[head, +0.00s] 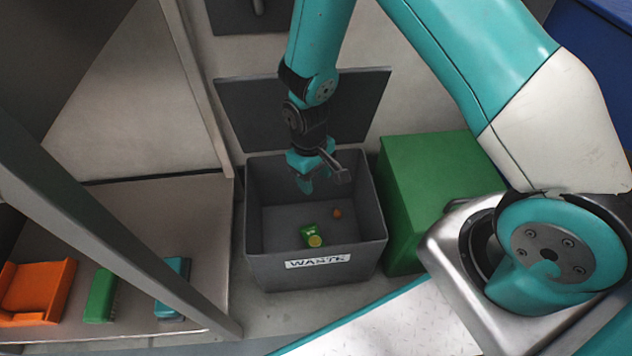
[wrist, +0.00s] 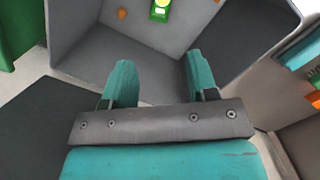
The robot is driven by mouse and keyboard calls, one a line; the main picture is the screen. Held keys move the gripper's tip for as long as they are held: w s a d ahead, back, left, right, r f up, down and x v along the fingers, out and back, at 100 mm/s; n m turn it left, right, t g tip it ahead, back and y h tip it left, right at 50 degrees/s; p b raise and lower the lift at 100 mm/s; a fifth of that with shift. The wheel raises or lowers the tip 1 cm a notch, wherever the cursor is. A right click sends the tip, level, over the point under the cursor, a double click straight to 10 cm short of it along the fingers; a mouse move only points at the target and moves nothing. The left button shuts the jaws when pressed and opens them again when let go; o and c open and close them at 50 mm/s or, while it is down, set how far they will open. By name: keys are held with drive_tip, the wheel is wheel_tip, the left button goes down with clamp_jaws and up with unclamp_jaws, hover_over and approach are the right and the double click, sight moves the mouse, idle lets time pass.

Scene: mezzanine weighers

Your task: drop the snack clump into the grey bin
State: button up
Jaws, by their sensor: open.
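The grey bin (head: 265,270), labelled WASTE, stands open with its dark lid (head: 300,100) tipped up behind it. On its floor lie a green and yellow item (head: 309,236) and a small orange-brown lump (head: 337,213), apart from each other. I cannot tell for sure which is the snack clump; the small lump looks most like it. My gripper (head: 305,186) is open and empty, over the back part of the bin. In the wrist view, the gripper (wrist: 158,70) has nothing between its fingers; the lump (wrist: 122,13) and green item (wrist: 161,9) lie beyond them.
A green box (head: 425,185) stands close to the bin's right. A table (head: 205,230) at the left holds an orange tray (head: 38,290), a green block (head: 101,296) and a teal item (head: 172,286). A grey slanted post (head: 100,225) crosses in front of the table.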

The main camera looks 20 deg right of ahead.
wheel_tip(320, 180, up, 13)
drive_tip(key=w+p, duration=0.1)
drive_tip(key=p, duration=0.3)
drive_tip(key=shift+w+a, duration=0.25)
drive_tip(key=shift+a, duration=0.05)
